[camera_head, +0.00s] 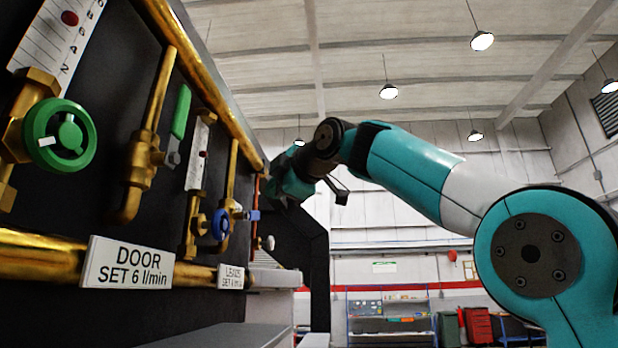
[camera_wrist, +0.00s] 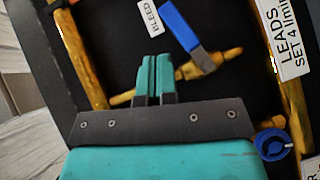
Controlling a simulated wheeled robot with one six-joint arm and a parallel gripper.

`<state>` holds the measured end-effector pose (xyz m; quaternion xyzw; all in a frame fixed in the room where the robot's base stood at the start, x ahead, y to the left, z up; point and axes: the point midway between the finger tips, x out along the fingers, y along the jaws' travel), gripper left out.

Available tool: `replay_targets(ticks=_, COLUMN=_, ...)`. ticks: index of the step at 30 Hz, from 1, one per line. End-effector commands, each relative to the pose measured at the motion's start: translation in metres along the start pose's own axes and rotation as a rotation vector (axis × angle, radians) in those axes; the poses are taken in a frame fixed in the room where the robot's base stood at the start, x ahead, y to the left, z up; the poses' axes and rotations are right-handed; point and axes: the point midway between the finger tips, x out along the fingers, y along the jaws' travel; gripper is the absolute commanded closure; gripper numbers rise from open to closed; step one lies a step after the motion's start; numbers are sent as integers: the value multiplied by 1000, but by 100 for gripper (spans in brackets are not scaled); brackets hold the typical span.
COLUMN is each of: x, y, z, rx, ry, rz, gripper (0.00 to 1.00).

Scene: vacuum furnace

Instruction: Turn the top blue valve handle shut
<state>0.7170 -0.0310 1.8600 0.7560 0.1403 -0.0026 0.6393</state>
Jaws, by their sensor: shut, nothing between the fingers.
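In the wrist view a blue lever handle (camera_wrist: 183,27) slants from upper left to lower right, its metal end meeting a brass valve pipe (camera_wrist: 200,66). The lever also shows small in the head view (camera_head: 251,215). My gripper (camera_wrist: 155,60) is shut and empty, its two teal fingers side by side. In the wrist view the fingertips appear left of and below the lever, in front of the brass pipe. I cannot tell whether they touch anything. In the head view my gripper is small and dark near the panel, with its fingertips unclear.
A blue round knob (camera_wrist: 272,145) sits lower right; it is a blue wheel in the head view (camera_head: 222,224). A BLEED label (camera_wrist: 151,18) is beside the lever. A green handwheel (camera_head: 58,136), a green lever (camera_head: 180,111) and brass pipes crowd the panel. Open room lies right of it.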

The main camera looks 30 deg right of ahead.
Motion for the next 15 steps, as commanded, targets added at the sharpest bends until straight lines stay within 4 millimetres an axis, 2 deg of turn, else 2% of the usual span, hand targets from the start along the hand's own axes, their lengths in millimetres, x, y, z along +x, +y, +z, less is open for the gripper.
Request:
replay_targets(ticks=3, x=-31, y=-4, z=2, rx=0, ry=-4, rz=5, gripper=100)
replay_targets(ticks=9, x=-78, y=0, z=4, rx=1, ry=-6, rz=3, gripper=100)
replay_targets(ticks=15, x=-106, y=2, z=3, rx=2, ry=-6, rz=1, gripper=100)
